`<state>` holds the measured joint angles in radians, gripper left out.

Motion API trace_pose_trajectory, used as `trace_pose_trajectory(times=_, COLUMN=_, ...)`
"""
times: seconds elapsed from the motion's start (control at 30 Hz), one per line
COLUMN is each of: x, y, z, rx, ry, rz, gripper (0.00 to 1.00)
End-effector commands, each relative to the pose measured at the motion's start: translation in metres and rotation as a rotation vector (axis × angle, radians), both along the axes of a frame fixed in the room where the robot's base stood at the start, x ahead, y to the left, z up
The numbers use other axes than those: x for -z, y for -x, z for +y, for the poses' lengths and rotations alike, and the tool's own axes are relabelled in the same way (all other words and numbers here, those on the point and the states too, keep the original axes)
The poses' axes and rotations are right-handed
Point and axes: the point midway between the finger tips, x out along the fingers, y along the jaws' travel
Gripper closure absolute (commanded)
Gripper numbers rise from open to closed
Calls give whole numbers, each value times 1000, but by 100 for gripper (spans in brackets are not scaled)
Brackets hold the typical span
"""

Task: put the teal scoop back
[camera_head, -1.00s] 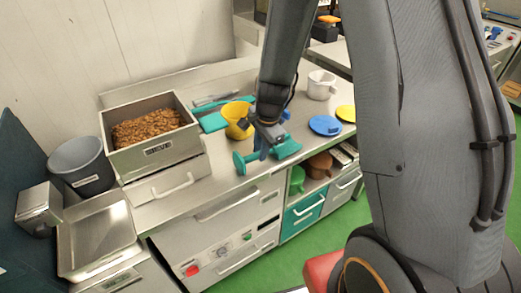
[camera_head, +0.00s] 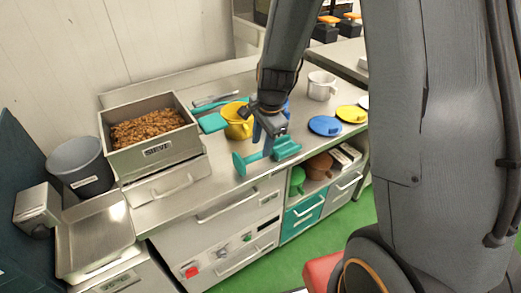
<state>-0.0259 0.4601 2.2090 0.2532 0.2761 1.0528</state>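The teal scoop (camera_head: 286,148) lies near the front edge of the steel worktop, with its round end (camera_head: 240,164) to the left. My gripper (camera_head: 265,146) is over the middle of the scoop.
A yellow jug (camera_head: 237,121) stands close behind my gripper. A teal flat tool (camera_head: 212,123) lies beside it. A nut-filled steel bin (camera_head: 158,152) stands left. Blue (camera_head: 325,125) and yellow (camera_head: 351,114) discs and a white jug (camera_head: 321,86) are right. The front-left worktop is clear.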

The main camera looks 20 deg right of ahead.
Motion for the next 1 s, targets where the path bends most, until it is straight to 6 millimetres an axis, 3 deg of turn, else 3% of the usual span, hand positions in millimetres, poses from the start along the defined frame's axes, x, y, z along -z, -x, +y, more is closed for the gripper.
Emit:
trace_pose_trajectory(times=0.4, x=-61, y=12, z=-5, rx=0, ry=0, rz=-2, gripper=62)
trace_pose_trajectory(times=0.7, x=-78, y=20, z=-7, rx=-27, ry=8, rz=0, gripper=62)
trace_pose_trajectory(times=0.87, x=-78, y=46, z=-12, rx=-256, ry=68, rz=-6, gripper=62)
trace_pose_trajectory(times=1.0, x=-74, y=84, z=-19, rx=-597, ry=153, rz=-11, gripper=62)
